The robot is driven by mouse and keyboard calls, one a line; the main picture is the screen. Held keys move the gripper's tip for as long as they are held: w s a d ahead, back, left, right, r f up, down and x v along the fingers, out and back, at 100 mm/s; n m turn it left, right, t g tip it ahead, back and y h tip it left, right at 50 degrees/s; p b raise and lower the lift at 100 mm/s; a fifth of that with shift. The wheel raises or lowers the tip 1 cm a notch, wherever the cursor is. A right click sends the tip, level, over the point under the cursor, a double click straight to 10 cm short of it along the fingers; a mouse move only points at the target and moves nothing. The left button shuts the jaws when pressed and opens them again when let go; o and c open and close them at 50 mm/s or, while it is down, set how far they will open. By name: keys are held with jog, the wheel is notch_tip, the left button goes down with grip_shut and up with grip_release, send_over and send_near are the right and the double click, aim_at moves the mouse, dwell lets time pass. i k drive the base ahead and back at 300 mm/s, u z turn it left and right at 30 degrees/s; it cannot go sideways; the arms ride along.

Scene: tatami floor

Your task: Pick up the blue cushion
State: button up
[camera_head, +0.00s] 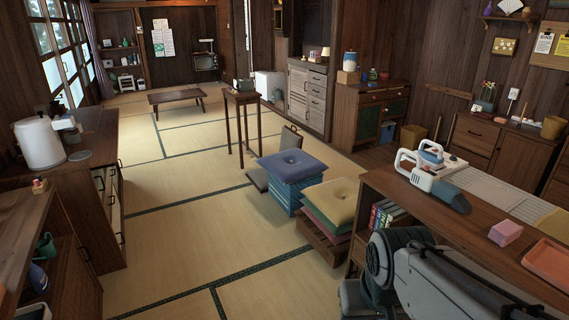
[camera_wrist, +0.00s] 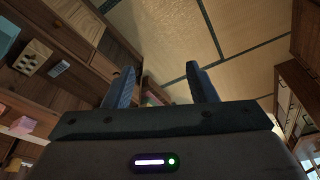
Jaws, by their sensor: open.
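The blue cushion (camera_head: 291,166) lies flat on top of a blue stack near the middle of the head view, with a small tuft at its centre. My gripper (camera_wrist: 160,86) shows in the wrist view with its two dark fingers spread apart and nothing between them. The cushion cannot be made out in the wrist view. In the head view my grey arm fills the bottom right, apart from the cushion, and the fingers cannot be made out there.
A yellow cushion (camera_head: 332,200) tops a second stack beside the blue one. A wooden counter (camera_head: 400,192) at right carries a white appliance (camera_head: 430,172), a pink block (camera_head: 505,232) and an orange tray (camera_head: 549,261). A small tall table (camera_head: 242,97) stands behind. Open tatami (camera_head: 190,225) lies left of the stacks.

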aim_at(289, 166)
jog(key=u, duration=0.45)
jog(key=i, duration=1.25)
jog(key=u, duration=0.65)
jog(key=i, duration=3.2)
jog(key=z, duration=0.8)
jog(key=i, duration=1.3)
jog(key=z, duration=1.7)
jog(key=i, duration=1.25)
jog(key=z, duration=0.15)
